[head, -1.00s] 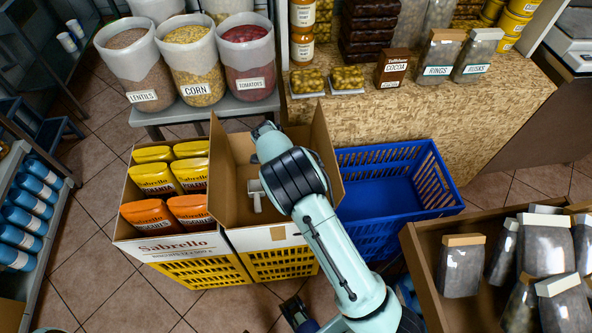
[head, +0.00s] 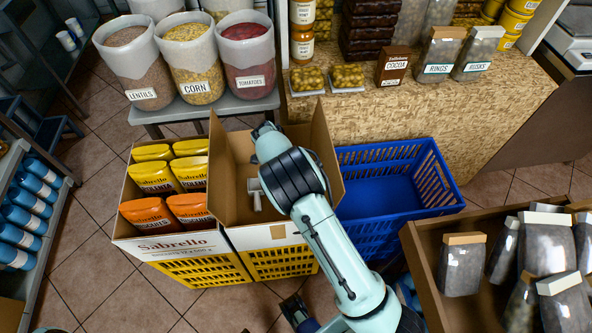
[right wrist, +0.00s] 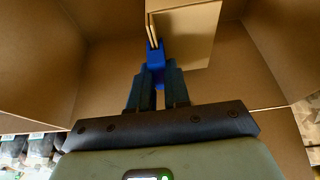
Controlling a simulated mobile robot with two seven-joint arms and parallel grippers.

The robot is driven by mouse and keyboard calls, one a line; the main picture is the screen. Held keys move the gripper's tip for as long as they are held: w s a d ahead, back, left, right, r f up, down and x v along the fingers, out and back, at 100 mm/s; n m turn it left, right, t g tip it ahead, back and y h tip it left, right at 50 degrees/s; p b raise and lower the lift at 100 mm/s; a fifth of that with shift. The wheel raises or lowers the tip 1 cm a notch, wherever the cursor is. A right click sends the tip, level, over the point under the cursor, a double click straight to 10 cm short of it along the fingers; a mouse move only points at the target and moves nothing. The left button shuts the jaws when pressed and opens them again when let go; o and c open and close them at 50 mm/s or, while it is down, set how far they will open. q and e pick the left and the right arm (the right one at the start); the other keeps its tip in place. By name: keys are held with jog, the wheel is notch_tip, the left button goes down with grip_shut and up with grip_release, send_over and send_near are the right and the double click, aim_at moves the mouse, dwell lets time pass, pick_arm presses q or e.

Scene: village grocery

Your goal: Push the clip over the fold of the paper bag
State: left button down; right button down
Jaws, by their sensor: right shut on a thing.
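A brown paper bag (right wrist: 190,40) stands inside an open cardboard box in the right wrist view. The layered edge of its fold (right wrist: 153,30) points toward my right gripper (right wrist: 157,80). The gripper is shut on a small blue clip (right wrist: 155,56). The clip's far end is at the near end of the fold and appears to meet it; whether it sits around the fold I cannot tell. In the head view my right arm reaches over the box (head: 325,150) and hides the bag and clip.
The box walls rise around my right gripper. A carton of yellow and orange packets (head: 190,247) stands left of the box, an empty blue crate (head: 395,205) right of it. A display counter (head: 440,115) is behind. A box of grey bags (head: 425,240) is at the right.

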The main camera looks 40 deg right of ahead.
jog(key=shift+f, duration=0.2)
dwell(0.6)
jog(key=shift+c, duration=2.3)
grip_release()
jog(key=shift+r, duration=0.1)
jog(key=shift+r+p, duration=2.4)
jog(key=shift+r, duration=1.05)
